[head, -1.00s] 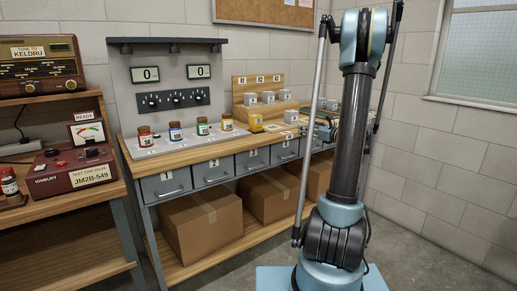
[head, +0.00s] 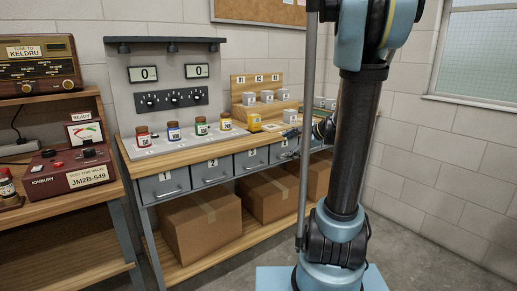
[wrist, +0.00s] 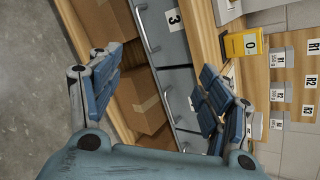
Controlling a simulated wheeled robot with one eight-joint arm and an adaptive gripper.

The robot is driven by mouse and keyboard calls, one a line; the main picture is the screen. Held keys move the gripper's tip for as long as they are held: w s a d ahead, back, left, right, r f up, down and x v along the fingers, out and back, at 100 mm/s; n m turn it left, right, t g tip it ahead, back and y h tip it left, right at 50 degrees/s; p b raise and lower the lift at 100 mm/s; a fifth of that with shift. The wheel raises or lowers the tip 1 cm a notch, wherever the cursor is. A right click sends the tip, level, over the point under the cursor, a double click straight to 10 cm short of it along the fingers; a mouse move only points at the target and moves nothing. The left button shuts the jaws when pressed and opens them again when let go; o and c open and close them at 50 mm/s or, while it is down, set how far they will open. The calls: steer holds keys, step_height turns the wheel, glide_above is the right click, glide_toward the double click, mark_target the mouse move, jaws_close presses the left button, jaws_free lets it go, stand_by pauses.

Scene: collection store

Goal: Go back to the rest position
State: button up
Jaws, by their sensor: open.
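My gripper (wrist: 162,70) is open and empty in the wrist view, its two blue-grey fingers spread wide apart. Behind and between the fingers lie the drawer fronts and the wooden bench edge, with nothing held. In the head view my gripper (head: 305,134) is small and partly hidden by my arm, at the right part of the workbench (head: 190,154), near the drawer fronts. My arm stands upright at the right of the head view.
Several jars (head: 174,131) stand on the panel's base. Cardboard boxes (head: 203,222) fill the lower shelf. A side bench holds a radio (head: 38,66) and a red tester (head: 70,168). Floor shows at right.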

steer(key=s+d+f+n+g+h, duration=0.1)
steer(key=s+d+f+n+h, duration=0.1)
steer(key=s, duration=0.8)
steer(key=s+d+f+n+g+h, duration=0.2)
steer(key=s+f+n+h, duration=0.1)
steer(key=s+f+n, duration=0.3)
steer(key=s+d+f+n+g+h, duration=0.2)
steer(key=s+n, duration=0.6)
steer(key=s, duration=0.6)
step_height(320, 180, down, 2)
steer(key=shift+f+h, duration=0.1)
steer(key=shift+h, duration=0.7)
steer(key=shift+w+f, duration=0.15)
steer(key=shift+w, duration=0.3)
